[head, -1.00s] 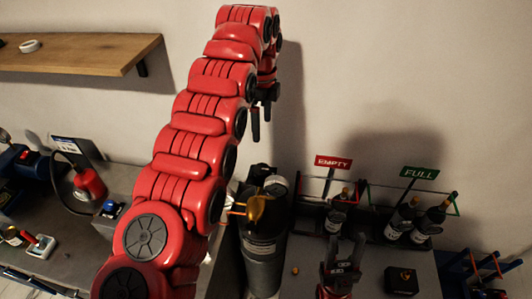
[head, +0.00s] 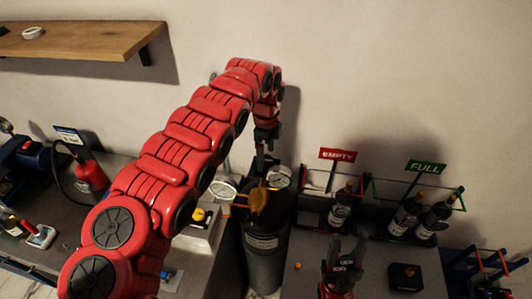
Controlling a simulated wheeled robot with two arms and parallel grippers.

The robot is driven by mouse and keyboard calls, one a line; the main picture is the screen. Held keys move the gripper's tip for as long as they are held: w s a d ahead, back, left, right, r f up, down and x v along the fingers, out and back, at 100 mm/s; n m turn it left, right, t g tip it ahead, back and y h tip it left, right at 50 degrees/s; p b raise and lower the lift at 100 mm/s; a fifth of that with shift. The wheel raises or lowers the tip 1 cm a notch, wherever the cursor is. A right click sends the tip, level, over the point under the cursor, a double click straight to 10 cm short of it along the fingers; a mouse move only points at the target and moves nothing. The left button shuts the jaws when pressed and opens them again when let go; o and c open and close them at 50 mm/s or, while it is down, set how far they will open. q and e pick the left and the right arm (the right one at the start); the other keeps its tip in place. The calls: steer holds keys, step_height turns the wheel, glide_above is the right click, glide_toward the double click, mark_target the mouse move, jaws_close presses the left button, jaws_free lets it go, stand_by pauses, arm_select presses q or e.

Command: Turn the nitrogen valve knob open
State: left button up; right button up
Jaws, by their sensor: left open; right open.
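A dark gas cylinder (head: 266,262) with a pale label stands between the two work surfaces. At its top are a brass-coloured regulator part (head: 258,200) and two round white-faced gauges, one left (head: 222,188) and one right (head: 279,178). I cannot clearly pick out the valve knob; the cylinder top is dark and partly behind my gripper. My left gripper (head: 262,164) points down just above the cylinder top, near the right gauge, open and with nothing seen in it; I cannot tell whether it touches. My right gripper (head: 346,252) is open and empty at the right-hand table.
Bottles stand in racks under a red EMPTY sign (head: 340,154) and a green FULL sign (head: 425,167). A black box (head: 405,277) lies right of my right gripper. A red extinguisher (head: 92,178) stands at left. A wooden shelf (head: 80,41) is on the wall.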

arm_select(q)
steer(key=shift+w+f, duration=0.1)
steer(key=shift+f, duration=0.75)
steer(key=shift+c, duration=0.5)
steer(key=c, duration=1.3)
steer(key=shift+o, duration=0.2)
steer(key=shift+f+b, duration=0.15)
steer(key=shift+b, duration=0.25)
steer(key=n+b, duration=0.5)
steer(key=b, duration=0.3)
steer(key=shift+f+n, duration=0.15)
steer(key=shift+n, duration=0.15)
steer(key=shift+w+n+b, duration=0.1)
steer(key=shift+n+b, duration=0.3)
steer(key=shift+n, duration=0.1)
steer(key=shift+n+b, duration=0.6)
steer(key=shift+n, duration=0.3)
steer(key=n+b, duration=0.1)
steer(key=n, duration=0.1)
steer(key=shift+r+n, duration=0.2)
steer(key=shift+n, duration=0.2)
steer(key=n+b, duration=0.1)
steer(key=n, duration=0.2)
steer(key=shift+a+r+n, duration=0.1)
steer(key=shift+n, duration=1.7)
steer(key=shift+w, duration=0.1)
